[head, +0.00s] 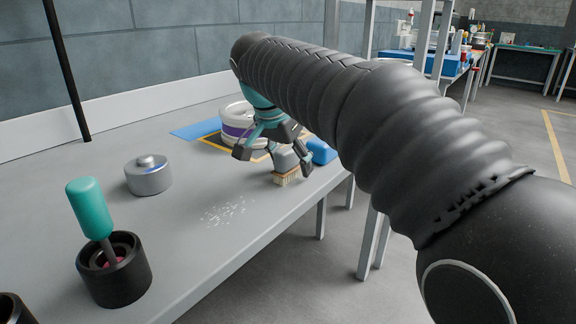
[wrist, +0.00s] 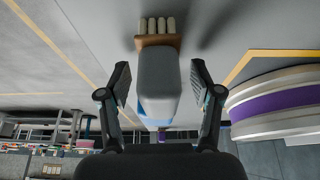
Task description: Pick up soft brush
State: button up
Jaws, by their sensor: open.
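The soft brush (head: 286,175) stands on the grey bench near its right edge, with tan bristles down and a grey body above. In the wrist view, which looks upside down, its grey body (wrist: 158,72) lies between my two fingers. My gripper (head: 274,161) is open around the brush, one finger on each side. The wrist view shows a gap between the brush and each fingertip (wrist: 160,82). Part of the brush is hidden behind a finger in the head view.
A white and purple round stack (head: 238,124) stands close behind my gripper, and a blue object (head: 321,151) lies beside the brush. White crumbs (head: 224,211), a grey round weight (head: 148,175) and a teal-handled tool (head: 90,209) in a black holder (head: 115,278) are nearer. Bench between is clear.

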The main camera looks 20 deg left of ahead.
grip_shut()
jog(key=shift+r, duration=0.1)
